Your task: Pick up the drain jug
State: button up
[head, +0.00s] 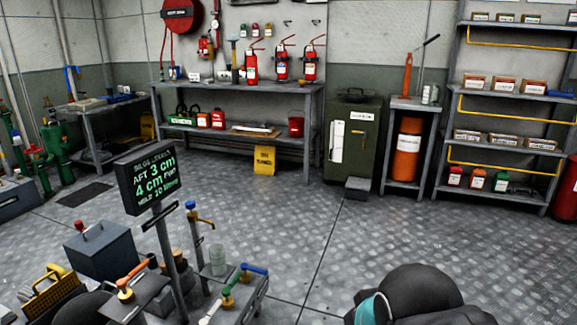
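A small pale, see-through vessel (217,259) stands upright on a low grey stand (247,297) in the lower middle, near a brass tap with a blue handle (200,218). It looks most like the drain jug, but no label shows to confirm it. A red bucket-like container (297,126) sits on the back bench's lower shelf. A dark rounded arm part of mine with a teal band shows at the bottom right. My gripper is not in view, so I cannot tell what it holds.
A sign on a post (147,178) stands close left of the vessel. A green cabinet (355,135), a back bench (240,88) and a shelf rack (505,100) line the wall. The middle floor (330,240) is clear.

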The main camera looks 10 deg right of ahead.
aim_at(432, 93)
jog(key=z, duration=0.2)
jog(key=i, duration=2.05)
jog(key=z, duration=0.85)
jog(key=i, duration=1.85)
jog(key=z, duration=0.8)
jog(key=i, duration=0.95)
jog(key=z, duration=0.2)
